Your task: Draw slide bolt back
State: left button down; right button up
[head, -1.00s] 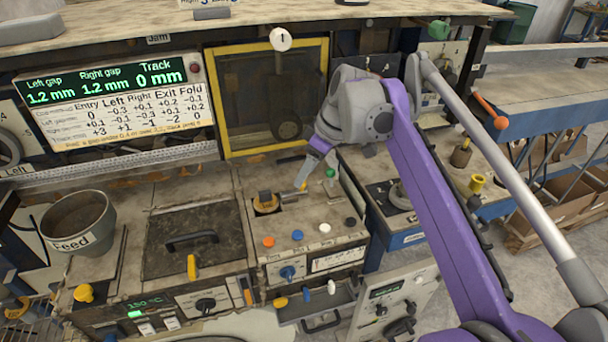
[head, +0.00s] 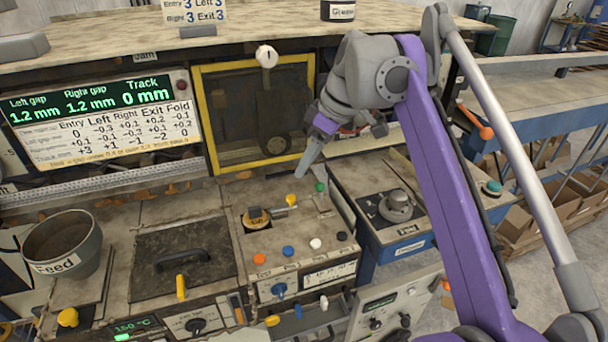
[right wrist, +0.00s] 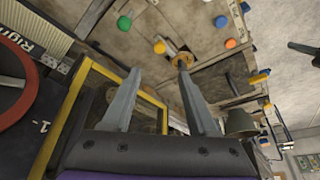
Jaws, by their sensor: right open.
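My right gripper (head: 303,172) is open and points down over the worn panel (head: 284,234) in the head view. A short yellow-tipped handle (head: 291,200) stands just below its fingertips, beside a round brass-coloured fitting with a dark block (head: 256,218). This handle may be the slide bolt, but I cannot tell for sure. In the right wrist view the two fingers (right wrist: 160,72) are apart with nothing between them. The yellow tip (right wrist: 159,47) shows beyond the gap, and the brass fitting (right wrist: 183,60) is at the right fingertip. My left gripper is not in view.
A green-tipped lever (head: 320,187) stands close to the right of the yellow handle. Orange (head: 259,259), blue (head: 288,251) and white (head: 315,243) knobs line the panel front. A yellow-framed window (head: 205,120) rises behind. A feed bowl (head: 62,245) is at left.

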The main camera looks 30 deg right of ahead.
aim_at(292, 197)
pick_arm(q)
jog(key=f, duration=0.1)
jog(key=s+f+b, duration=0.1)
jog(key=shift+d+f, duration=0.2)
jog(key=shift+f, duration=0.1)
pick_arm(e)
jog(key=x, duration=1)
jog(key=shift+f, duration=0.45)
jog(key=shift+d, duration=0.1)
jog(key=shift+c, duration=0.2)
grip_shut()
